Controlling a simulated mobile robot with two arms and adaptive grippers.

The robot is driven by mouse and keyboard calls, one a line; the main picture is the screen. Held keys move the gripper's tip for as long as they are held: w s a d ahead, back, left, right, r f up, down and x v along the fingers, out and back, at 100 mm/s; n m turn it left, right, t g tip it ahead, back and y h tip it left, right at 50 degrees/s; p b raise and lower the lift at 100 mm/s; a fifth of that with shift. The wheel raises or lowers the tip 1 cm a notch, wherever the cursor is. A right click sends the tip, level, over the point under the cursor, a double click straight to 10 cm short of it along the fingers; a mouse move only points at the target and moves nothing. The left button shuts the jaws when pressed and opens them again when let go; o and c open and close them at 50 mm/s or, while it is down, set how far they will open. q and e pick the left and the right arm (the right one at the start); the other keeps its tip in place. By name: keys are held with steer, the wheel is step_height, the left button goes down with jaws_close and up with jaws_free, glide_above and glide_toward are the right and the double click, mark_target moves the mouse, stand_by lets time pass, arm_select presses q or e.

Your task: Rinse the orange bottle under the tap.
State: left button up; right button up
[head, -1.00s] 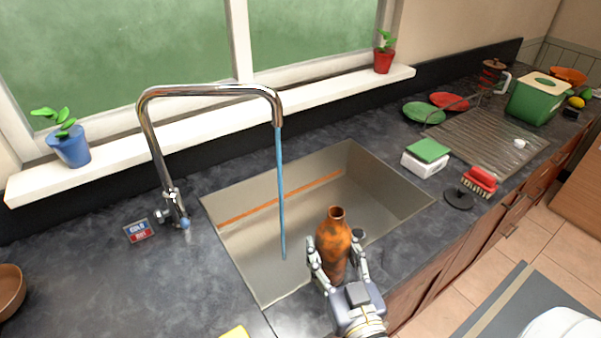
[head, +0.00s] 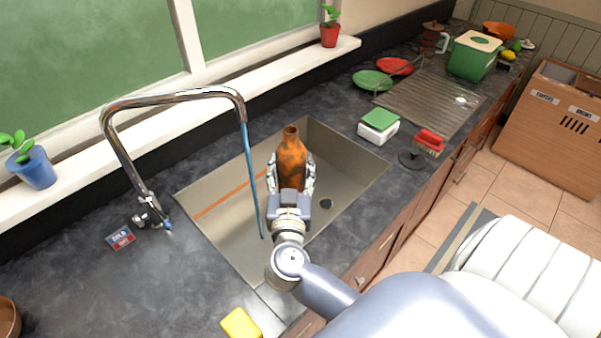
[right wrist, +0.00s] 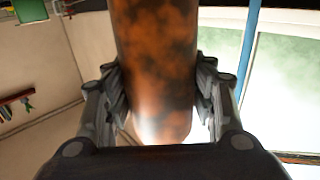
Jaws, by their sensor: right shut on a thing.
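The orange bottle (head: 291,160) has dark smudges over its surface and stands upright in my right gripper (head: 291,180), over the sink (head: 345,185). In the right wrist view both fingers press on the sides of the bottle (right wrist: 155,60). The chrome tap (head: 170,97) is running; its thin blue water stream (head: 251,180) falls into the sink to the left of the bottle. The stream also shows in the right wrist view (right wrist: 248,45), apart from the bottle. My left gripper is not in view.
A yellow sponge (head: 241,324) lies on the near counter. A white-and-green block (head: 379,125) and a red brush (head: 430,141) stand right of the sink. Plates (head: 373,80) and a drying mat (head: 430,103) lie farther back. A blue plant pot (head: 32,168) sits on the sill.

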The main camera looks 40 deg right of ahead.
steer(key=shift+w+a+f+b, duration=0.1)
steer(key=shift+w+f+b, duration=0.15)
steer(key=shift+w, duration=0.2)
steer(key=shift+w+a+f+b, duration=0.1)
steer(key=shift+w+b, duration=0.25)
steer(key=shift+w, duration=0.05)
steer(key=w+a+f+b, duration=0.1)
steer(key=w+a+b, duration=0.1)
steer(key=w, duration=0.6)
steer(key=shift+w+a+f, duration=0.2)
steer(key=shift+w+a, duration=0.05)
steer(key=shift+a, duration=0.1)
steer(key=shift+d, duration=0.1)
steer(key=shift+w+d+p, duration=0.15)
steer(key=shift+d+p, duration=0.35)
steer(key=shift+p, duration=0.15)
